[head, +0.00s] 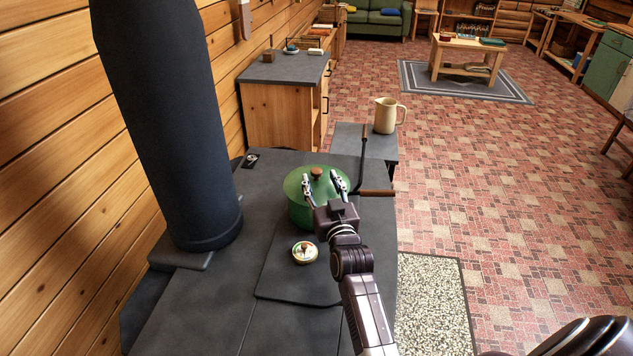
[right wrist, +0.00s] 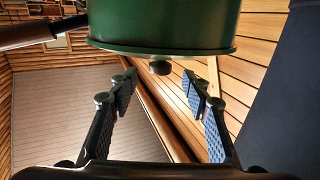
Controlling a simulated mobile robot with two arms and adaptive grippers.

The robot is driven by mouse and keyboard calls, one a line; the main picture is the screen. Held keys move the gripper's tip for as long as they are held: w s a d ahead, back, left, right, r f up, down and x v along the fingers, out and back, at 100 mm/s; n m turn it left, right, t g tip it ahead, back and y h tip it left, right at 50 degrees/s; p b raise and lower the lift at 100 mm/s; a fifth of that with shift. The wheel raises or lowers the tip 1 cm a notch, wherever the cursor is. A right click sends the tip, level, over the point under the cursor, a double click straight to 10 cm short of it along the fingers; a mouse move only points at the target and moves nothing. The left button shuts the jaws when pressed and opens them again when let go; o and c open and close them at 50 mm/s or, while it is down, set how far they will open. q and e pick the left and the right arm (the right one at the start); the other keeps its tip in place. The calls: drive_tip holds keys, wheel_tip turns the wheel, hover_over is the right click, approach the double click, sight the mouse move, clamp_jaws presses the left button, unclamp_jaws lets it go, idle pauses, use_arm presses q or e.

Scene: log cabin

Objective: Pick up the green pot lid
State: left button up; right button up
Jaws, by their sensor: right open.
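The green pot lid (head: 326,178) sits on a green pot (head: 301,214) on the dark stove. The lid's round brown knob (head: 316,172) is in its middle. In the right wrist view, the lid (right wrist: 160,49) and its knob (right wrist: 160,68) show at the top, apparently upside down. My right gripper (head: 323,183) is open and empty above the lid. Its fingers (right wrist: 160,88) stand on either side of the knob's line, with the knob a little beyond the tips. Contact with the lid cannot be made out. My left gripper is not in view.
A thick black stovepipe (head: 170,120) rises at the left of the stovetop (head: 210,300). A small round dish (head: 305,252) lies in front of the pot. Wood-gripped rods (head: 377,193) stick out at its right. A beige jug (head: 386,115) stands behind. The front-left stovetop is clear.

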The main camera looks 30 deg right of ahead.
sight(318, 175)
drive_tip(key=x, duration=0.3)
drive_tip(key=shift+w+d+f+p, duration=0.1)
drive_tip(key=shift+w+p, duration=0.2)
drive_tip(key=shift+w, duration=0.1)
drive_tip(key=shift+w+d, duration=0.15)
drive_tip(key=shift+w, duration=0.4)
drive_tip(key=c, duration=0.8)
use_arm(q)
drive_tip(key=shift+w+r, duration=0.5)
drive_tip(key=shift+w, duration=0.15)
use_arm(e)
clamp_jaws()
